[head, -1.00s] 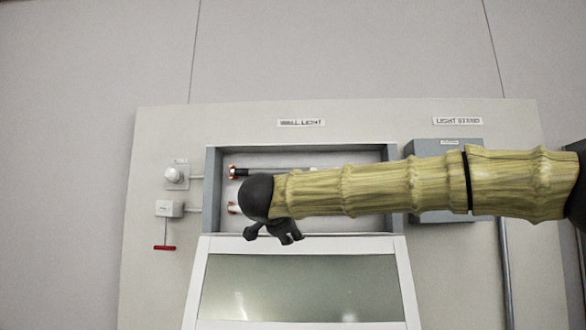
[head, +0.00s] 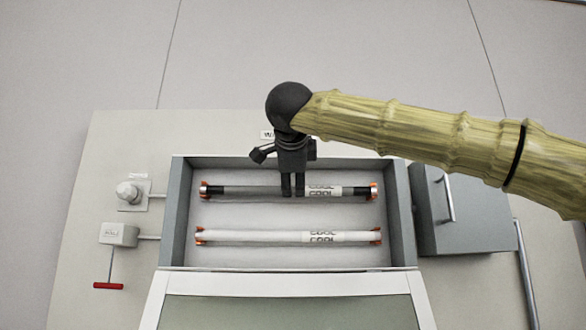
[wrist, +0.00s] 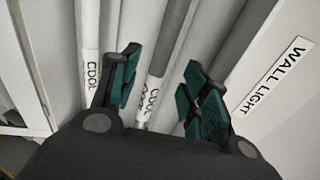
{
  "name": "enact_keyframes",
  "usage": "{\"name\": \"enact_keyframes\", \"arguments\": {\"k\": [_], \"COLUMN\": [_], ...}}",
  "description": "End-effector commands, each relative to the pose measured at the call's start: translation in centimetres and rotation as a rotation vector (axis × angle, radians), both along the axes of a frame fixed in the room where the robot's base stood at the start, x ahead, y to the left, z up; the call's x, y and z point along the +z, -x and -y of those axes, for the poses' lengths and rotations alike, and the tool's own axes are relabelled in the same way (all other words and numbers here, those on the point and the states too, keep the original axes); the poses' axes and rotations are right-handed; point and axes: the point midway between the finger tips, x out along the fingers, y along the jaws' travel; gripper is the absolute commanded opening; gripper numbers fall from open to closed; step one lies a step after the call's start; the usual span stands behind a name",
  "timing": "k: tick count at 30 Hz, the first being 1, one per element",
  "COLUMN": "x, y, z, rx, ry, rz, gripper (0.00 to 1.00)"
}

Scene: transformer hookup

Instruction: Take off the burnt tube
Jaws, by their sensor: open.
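The burnt tube (head: 245,191), grey with blackened ends, sits in the upper pair of orange-rimmed holders in the open wall light box (head: 180,215). A clean white tube (head: 260,236) sits in the lower pair. Both carry a "COOL" label. My gripper (head: 292,191) is at the burnt tube, right of its middle, fingers reaching down over it. In the wrist view my gripper (wrist: 162,85) is open, with the burnt tube (wrist: 172,40) between its green-padded fingers. The white tube (wrist: 88,25) lies outside the left finger. I cannot tell whether the pads touch the tube.
The box's glass cover (head: 290,312) hangs open below. A switch box (head: 118,234) with a red handle (head: 108,286) and a round knob fitting (head: 128,192) are at left. A grey box (head: 465,215) with a handle stands close on the right. The box's side walls rise around the tubes.

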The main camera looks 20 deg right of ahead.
Motion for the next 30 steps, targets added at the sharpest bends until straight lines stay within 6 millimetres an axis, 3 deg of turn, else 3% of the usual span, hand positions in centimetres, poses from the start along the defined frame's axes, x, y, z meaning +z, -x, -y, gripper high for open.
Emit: {"name": "enact_keyframes", "arguments": {"k": [12,26,30], "x": [-1.3,-1.6,-1.6], "y": [-4.8,-5.6,-5.6], "z": [1.9,2.2,2.2], "rx": [-0.003,-0.003,-0.003], "ry": [0.001,0.001,0.001], "rz": [0.0,0.001,0.001], "gripper": [0.46,0.46,0.22]}}
